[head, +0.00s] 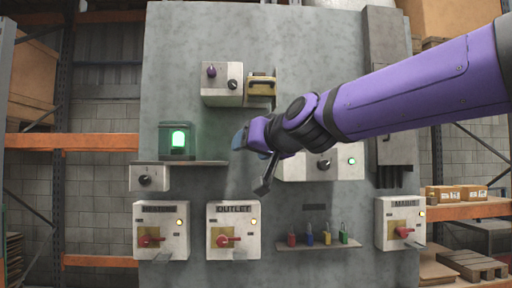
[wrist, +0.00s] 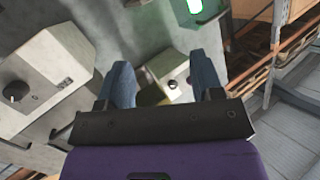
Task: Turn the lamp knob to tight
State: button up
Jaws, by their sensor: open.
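A green glowing lamp (head: 178,140) stands on a small shelf at the left of the grey panel. Below the shelf is a pale box with a round black knob (head: 146,180), which I take to be the lamp knob. In the wrist view a knob on a pale box (wrist: 172,84) shows between my fingers, some way beyond them, with the green lamp (wrist: 195,6) above. My gripper (head: 241,139) is in front of the panel, right of the lamp, with its blue fingers apart. In the wrist view my gripper (wrist: 165,78) is open and empty. The knob's pointer is too small to read.
Another box with a black knob (wrist: 15,92) is at the left in the wrist view. In the head view an upper box (head: 222,83) carries knobs. Lower boxes have red handles, including the outlet box (head: 233,229). Several coloured padlocks (head: 309,239) stand on a ledge.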

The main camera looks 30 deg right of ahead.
aim_at(231, 85)
jog(key=shift+c, duration=0.3)
jog(key=shift+c, duration=1)
jog(key=w+d+f+n+g+h, duration=0.25)
jog(key=w+n+h, duration=0.2)
jog(key=n, duration=0.25)
jog(key=w+d+f+n+g+h, duration=0.1)
jog(key=w+n+g+h, duration=0.2)
jog(key=w+n, duration=0.4)
jog(key=w+a+r+n+t+h, duration=0.3)
jog(key=r+h, duration=0.4)
jog(key=r, duration=0.2)
jog(key=w+a+r+n+t+h, duration=0.3)
jog(key=r+n+h, duration=0.1)
jog(key=r+h, duration=0.35)
jog(key=shift+y, duration=0.5)
jog(key=x, duration=1.1)
jog(key=shift+a+r, duration=0.1)
jog(key=shift+r, duration=0.15)
